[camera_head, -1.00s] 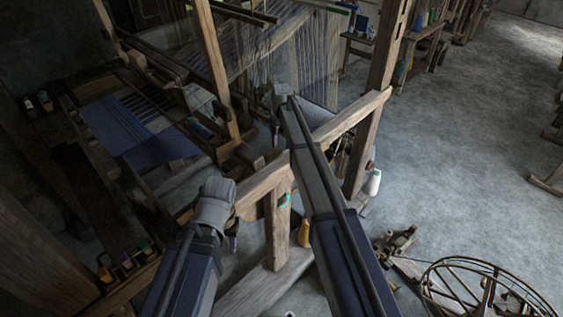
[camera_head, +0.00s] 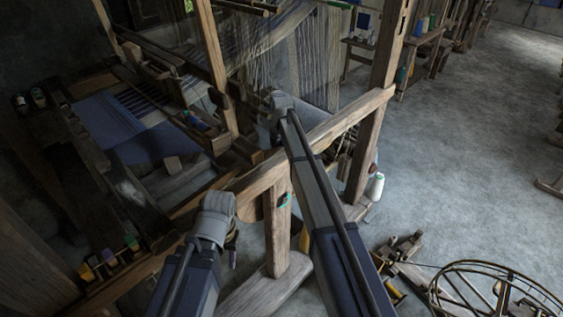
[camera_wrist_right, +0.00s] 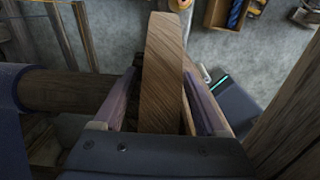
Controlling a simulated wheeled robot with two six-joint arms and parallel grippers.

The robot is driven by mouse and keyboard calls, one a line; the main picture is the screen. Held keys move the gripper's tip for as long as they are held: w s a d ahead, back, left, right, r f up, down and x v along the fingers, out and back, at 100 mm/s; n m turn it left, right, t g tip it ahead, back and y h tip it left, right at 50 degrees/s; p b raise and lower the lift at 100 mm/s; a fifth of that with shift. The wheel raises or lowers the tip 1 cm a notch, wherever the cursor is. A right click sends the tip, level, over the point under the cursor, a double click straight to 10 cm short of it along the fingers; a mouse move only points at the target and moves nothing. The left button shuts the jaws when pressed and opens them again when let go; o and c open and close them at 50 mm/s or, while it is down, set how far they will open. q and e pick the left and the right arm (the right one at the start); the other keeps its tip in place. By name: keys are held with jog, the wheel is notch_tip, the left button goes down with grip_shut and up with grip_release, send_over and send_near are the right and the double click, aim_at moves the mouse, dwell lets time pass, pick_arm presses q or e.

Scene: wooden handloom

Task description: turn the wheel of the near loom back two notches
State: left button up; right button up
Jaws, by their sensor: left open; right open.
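The near loom (camera_head: 317,136) is a dark wooden frame with a blue cloth (camera_head: 100,118). In the right wrist view, a thick wooden piece (camera_wrist_right: 163,50) stands between the two purple fingers of my right gripper (camera_wrist_right: 163,78), which is open around it. I cannot tell whether this piece is the wheel's edge. A wooden roller (camera_wrist_right: 70,92) lies to its left. In the head view, my right gripper is hidden beyond its forearm. My left gripper (camera_head: 233,240) is open, small and dark, beside the loom's front beam. The loom's wheel is not clearly recognisable in the head view.
A spinning wheel (camera_head: 500,290) lies low at the right on the floor. A white spool (camera_head: 375,187) stands by the loom's right post. Small coloured bottles (camera_head: 107,258) sit at the lower left.

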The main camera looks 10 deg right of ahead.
grip_shut()
dwell(0.5)
dwell(0.8)
